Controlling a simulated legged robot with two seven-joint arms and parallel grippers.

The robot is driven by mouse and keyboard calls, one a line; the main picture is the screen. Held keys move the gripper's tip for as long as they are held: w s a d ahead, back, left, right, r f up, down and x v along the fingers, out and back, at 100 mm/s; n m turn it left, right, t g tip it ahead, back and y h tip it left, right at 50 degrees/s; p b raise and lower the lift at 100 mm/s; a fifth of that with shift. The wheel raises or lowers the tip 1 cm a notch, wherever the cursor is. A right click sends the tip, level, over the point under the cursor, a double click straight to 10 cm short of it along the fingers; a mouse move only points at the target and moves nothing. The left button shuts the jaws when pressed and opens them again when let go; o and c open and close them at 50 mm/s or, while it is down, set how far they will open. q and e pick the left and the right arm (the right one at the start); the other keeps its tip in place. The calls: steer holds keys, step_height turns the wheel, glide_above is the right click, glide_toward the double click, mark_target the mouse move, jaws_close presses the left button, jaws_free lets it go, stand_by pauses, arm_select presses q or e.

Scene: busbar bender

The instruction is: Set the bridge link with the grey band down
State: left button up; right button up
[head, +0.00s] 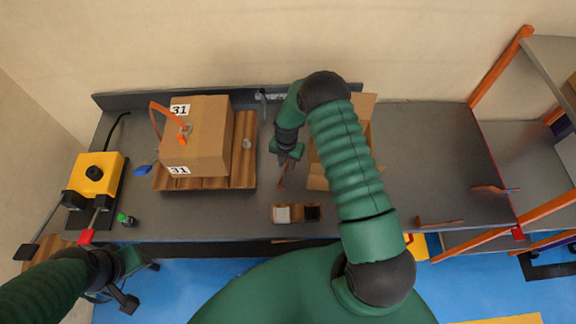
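My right gripper (286,160) is over the middle of the grey bench, pointing down. A thin copper-brown strip (282,179), which looks like a bridge link, hangs from its fingertips. The strip is too small to tell whether it carries a grey band. It is above and left of a small cardboard tray (297,206) with one white and one black compartment. Whether the strip touches the bench cannot be told. My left gripper (112,300) is at the lower left, in front of the bench edge, with its fingers apart and nothing seen between them.
A large box (208,135) marked 31 stands on corrugated cardboard (243,150), with an orange strap on it. A yellow bender (97,174) stands at the left. My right arm partly hides an open carton (364,107). Copper-brown pieces (440,223) lie on the right bench; its middle is clear.

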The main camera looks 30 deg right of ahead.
steer(key=shift+a+f, duration=0.25)
steer(key=shift+f, duration=0.1)
steer(key=shift+a, duration=0.25)
steer(key=shift+d, duration=0.4)
jaws_close()
steer(key=shift+d+f, duration=0.15)
steer(key=shift+d, duration=0.05)
steer(key=shift+a, duration=0.15)
steer(key=shift+a, duration=0.25)
steer(key=shift+d, duration=0.25)
